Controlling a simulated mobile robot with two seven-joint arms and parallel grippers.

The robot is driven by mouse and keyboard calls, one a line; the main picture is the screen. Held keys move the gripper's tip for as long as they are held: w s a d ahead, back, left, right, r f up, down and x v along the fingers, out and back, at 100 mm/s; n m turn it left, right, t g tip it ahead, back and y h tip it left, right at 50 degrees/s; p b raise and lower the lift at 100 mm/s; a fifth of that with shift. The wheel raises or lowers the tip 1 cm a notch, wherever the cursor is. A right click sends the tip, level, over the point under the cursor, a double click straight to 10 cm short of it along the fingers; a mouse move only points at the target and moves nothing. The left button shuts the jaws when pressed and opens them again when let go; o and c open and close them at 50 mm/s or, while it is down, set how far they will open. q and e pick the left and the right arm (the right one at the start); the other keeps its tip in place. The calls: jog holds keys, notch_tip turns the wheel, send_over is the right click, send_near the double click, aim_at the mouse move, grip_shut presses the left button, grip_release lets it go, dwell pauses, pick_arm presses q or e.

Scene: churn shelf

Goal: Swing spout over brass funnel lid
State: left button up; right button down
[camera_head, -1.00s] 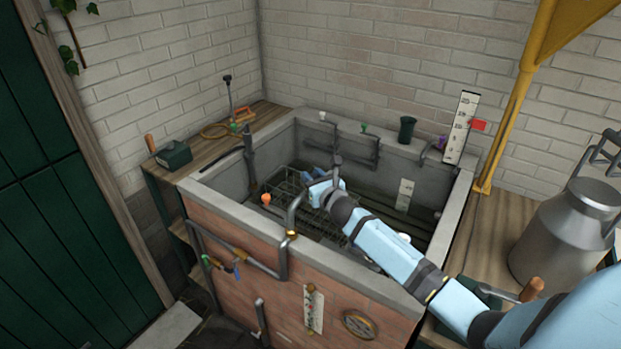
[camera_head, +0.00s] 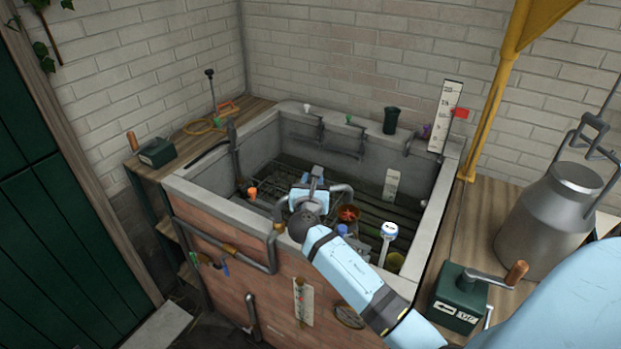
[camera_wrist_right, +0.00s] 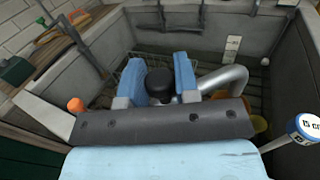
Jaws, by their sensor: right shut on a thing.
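The grey bent spout rises from a brass collar at the trough's front rim. Its curved outer end (camera_head: 342,191) shows right of my right gripper (camera_head: 314,190). The right gripper's blue fingers (camera_wrist_right: 160,83) are shut on the spout's upright black knob (camera_wrist_right: 159,86), one on each side. In the right wrist view the curved pipe (camera_wrist_right: 228,78) bends away to the right and down. The brass funnel lid (camera_head: 348,214), with orange-red inside, sits just below the spout's end. I cannot tell whether the mouth is exactly above it. The left gripper is out of view.
A white-topped gauge post (camera_head: 389,232) stands right of the funnel. An orange-topped piece (camera_head: 252,193) is at the left inside the trough (camera_head: 203,202). A green crank box (camera_head: 460,298) and a metal churn (camera_head: 552,215) stand on the right bench.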

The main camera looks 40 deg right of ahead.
jog(key=shift+s+f, duration=0.1)
dwell(0.4)
jog(key=c, duration=0.9)
grip_release()
jog(key=shift+s, duration=0.1)
jog(key=b+v, duration=0.1)
jog(key=v, duration=1.3)
jog(key=shift+w+b, duration=0.25)
jog(key=shift+b, duration=0.15)
jog(key=shift+a, duration=0.15)
